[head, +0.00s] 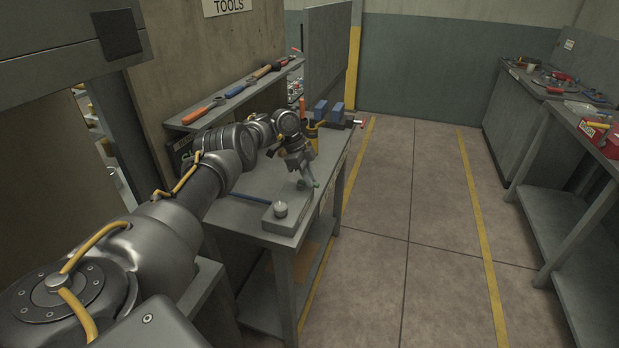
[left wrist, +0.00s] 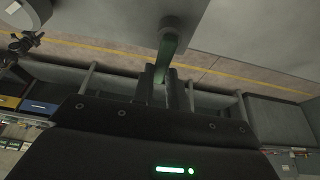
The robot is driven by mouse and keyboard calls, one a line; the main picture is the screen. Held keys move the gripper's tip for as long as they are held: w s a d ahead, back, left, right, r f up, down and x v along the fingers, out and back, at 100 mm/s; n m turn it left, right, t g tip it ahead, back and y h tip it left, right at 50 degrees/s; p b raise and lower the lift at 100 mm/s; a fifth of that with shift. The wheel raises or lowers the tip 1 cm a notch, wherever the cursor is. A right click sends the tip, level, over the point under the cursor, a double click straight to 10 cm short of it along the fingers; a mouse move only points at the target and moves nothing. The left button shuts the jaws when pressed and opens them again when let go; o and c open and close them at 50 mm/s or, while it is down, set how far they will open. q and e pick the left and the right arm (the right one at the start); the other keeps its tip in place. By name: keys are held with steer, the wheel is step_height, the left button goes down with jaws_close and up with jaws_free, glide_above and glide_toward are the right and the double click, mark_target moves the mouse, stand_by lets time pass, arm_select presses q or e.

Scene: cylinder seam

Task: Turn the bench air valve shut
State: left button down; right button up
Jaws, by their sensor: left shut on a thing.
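The air valve's grey base block (head: 292,219) sits at the front right of the bench, with a pale round knob (head: 280,210) on top. In the left wrist view a green valve lever (left wrist: 165,52) runs from a round grey hub (left wrist: 178,26) down between my fingers. My left gripper (head: 303,182) is over the bench behind the knob. It is shut on the lever, and its fingers (left wrist: 162,76) stand on both sides of it. The arm hides most of the lever in the head view. My right gripper is not in view.
The bench top (head: 252,182) carries a blue rod (head: 250,198) and blue blocks (head: 328,110) at its far end. A shelf (head: 192,122) with tools runs along the wall behind. The floor (head: 405,230) to the right is clear up to another bench (head: 565,135).

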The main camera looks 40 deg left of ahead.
arm_select(q)
steer(key=c, duration=1.4)
jaws_free()
steer(key=shift+a, duration=0.1)
steer(key=v, duration=1.1)
steer(key=shift+b, duration=0.45)
steer(key=shift+f, duration=0.1)
